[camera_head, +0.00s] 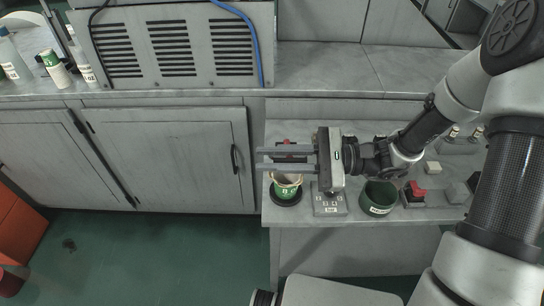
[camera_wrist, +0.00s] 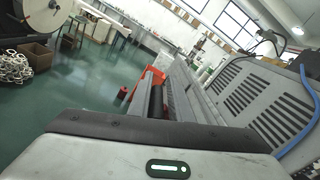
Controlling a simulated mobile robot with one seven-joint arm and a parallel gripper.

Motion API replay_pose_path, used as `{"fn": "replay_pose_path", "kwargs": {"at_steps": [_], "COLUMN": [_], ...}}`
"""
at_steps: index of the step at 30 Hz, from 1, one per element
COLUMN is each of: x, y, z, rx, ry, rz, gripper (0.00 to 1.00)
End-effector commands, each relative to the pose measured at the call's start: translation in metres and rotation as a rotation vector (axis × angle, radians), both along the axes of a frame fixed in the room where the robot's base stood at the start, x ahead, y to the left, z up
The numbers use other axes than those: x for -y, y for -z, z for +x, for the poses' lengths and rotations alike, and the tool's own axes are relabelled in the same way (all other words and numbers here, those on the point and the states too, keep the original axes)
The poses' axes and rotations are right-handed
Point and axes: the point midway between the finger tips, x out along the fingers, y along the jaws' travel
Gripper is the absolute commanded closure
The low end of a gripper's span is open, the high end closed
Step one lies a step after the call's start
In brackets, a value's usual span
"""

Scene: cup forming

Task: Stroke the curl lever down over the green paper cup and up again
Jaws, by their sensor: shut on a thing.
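The green paper cup (camera_head: 286,191) stands upright in a dark round holder near the front left corner of the low bench. Its pale rim is partly in view. My gripper (camera_head: 264,159) reaches in from the right, above and behind the cup, with its two long fingers pointing left. It is shut on the curl lever (camera_head: 286,158), of which a small dark and red part shows between the fingers. The rest of the lever is hidden by the fingers.
A small grey control box (camera_head: 329,205) stands right of the cup. A dark green round container (camera_head: 378,199) and a red-topped switch (camera_head: 415,190) stand further right. A vented grey machine (camera_head: 175,45) sits on the back counter. Green floor lies open at the left.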

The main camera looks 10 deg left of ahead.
Motion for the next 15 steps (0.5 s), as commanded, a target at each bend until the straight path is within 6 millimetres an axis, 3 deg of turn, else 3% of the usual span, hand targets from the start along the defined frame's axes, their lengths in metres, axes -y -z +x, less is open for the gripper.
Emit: {"fn": "replay_pose_path", "kwargs": {"at_steps": [1, 3, 15], "x": [-0.001, -0.003, -0.014], "y": [-0.018, -0.026, -0.059], "z": [0.004, 0.011, 0.058], "rx": [-0.047, -0.111, -0.442], "ry": [-0.002, -0.002, -0.001], "rz": [-0.01, -0.024, -0.106], "gripper": [1.0, 1.0, 1.0]}}
